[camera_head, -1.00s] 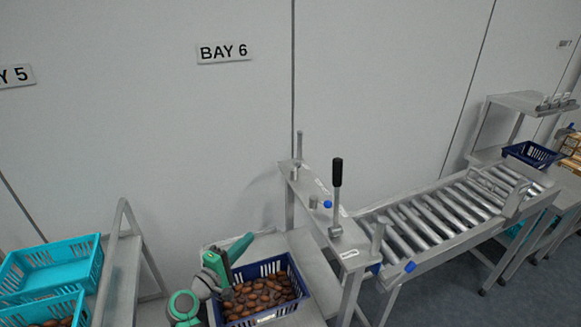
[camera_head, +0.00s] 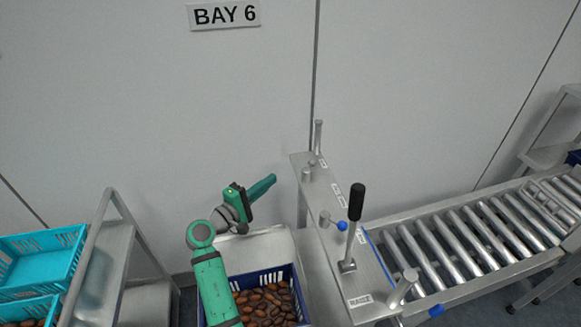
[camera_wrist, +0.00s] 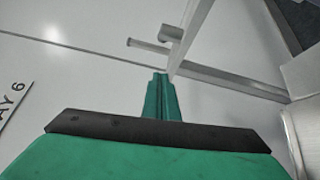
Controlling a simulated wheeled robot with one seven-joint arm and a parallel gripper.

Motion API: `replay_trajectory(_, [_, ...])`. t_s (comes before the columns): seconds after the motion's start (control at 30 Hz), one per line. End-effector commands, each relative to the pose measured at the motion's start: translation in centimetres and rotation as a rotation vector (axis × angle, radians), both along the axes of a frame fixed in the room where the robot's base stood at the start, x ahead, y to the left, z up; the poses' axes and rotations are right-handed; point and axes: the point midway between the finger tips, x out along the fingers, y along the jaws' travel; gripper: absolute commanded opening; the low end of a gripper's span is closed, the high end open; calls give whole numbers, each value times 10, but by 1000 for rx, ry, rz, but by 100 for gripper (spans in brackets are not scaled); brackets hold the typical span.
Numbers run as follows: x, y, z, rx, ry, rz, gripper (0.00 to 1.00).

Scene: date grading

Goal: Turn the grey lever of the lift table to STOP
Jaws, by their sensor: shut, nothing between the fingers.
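The lever (camera_head: 352,238) has a grey shaft and a black grip. It stands almost upright on the metal control panel (camera_head: 318,218) of the lift table, its foot near the label RAISE (camera_head: 360,300). The panel's other labels are too small to read. My gripper (camera_head: 273,180) is shut and empty, to the left of the panel and apart from the lever. Its green fingers point up and right. In the wrist view the closed fingertips (camera_wrist: 159,76) point toward a metal frame with pegs (camera_wrist: 150,45); the black grip does not show there.
A blue crate of dates (camera_head: 292,272) sits on the lift table under my arm. A roller conveyor (camera_head: 470,240) runs off to the right. A rack with turquoise crates (camera_head: 40,260) stands at left. Short posts and a blue knob (camera_head: 341,225) rise from the panel.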

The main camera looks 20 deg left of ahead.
Motion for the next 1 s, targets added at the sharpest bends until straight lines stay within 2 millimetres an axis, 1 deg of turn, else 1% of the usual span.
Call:
replay_trajectory(0.17, [22,-9,1,1,0,-4,0])
replay_trajectory(0.4, [62,-24,2,0,1,-3,0])
replay_trajectory(0.63, [93,-35,3,0,1,-2,0])
replay_trajectory(0.7, [89,-45,3,2,0,0,0])
replay_trajectory(0.83, [87,-58,5,2,-1,0,0])
replay_trajectory(1.0, [85,-68,6,1,0,3,0])
